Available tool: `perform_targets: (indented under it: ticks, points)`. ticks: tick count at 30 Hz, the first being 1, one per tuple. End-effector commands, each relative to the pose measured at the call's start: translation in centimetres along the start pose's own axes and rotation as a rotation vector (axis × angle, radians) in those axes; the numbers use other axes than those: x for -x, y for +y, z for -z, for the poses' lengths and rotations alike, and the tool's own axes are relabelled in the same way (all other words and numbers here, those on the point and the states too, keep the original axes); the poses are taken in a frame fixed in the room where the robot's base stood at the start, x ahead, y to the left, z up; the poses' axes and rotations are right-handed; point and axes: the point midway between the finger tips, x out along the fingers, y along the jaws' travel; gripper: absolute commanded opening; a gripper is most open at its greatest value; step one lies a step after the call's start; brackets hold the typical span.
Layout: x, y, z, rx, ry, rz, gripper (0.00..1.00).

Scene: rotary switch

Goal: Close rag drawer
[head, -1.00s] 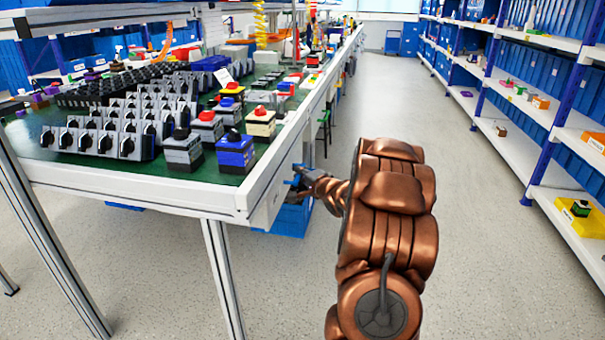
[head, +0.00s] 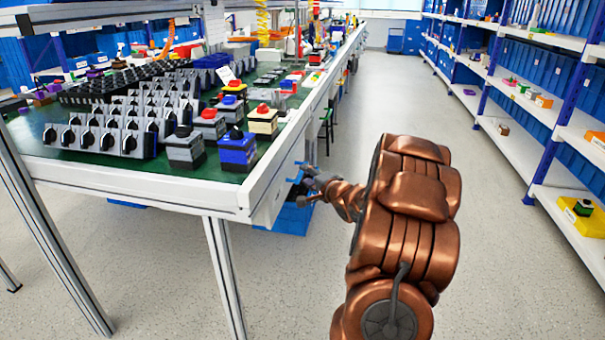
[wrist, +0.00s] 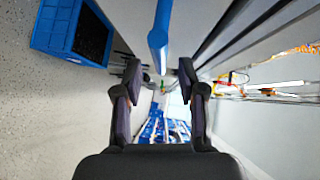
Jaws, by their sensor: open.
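A blue bar handle (head: 296,173) shows on the side of the workbench, below the table edge. It also shows in the wrist view as a blue bar (wrist: 159,38) running in from the top, with its end just ahead of the space between my fingers. My gripper (head: 306,182) is beside the handle, with its fingers apart. In the wrist view my gripper (wrist: 159,70) is open and nothing is clasped in it. A pale panel (head: 268,208) under the table edge appears to be the drawer front. How far the drawer stands out cannot be told.
A blue crate (head: 288,219) sits on the floor under the bench; it also shows in the wrist view (wrist: 72,30). The green-topped workbench (head: 60,168) holds rows of switches. Shelving (head: 540,120) lines the right. The aisle floor between is clear.

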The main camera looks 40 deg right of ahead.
Motion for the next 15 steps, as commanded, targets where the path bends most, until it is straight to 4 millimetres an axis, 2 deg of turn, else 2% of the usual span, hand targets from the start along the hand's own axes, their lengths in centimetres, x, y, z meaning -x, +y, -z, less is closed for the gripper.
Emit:
perform_targets:
  ticks: [6, 9, 15]
  points:
    - [4.3, 0.0, 0.1, -0.002, 0.004, 0.001, 0.4]
    - [5.8, -0.2, 0.1, 0.001, 0.003, 0.003, 0.4]
    - [7.4, -0.1, 0.1, 0.0, 0.002, 0.001, 0.4]
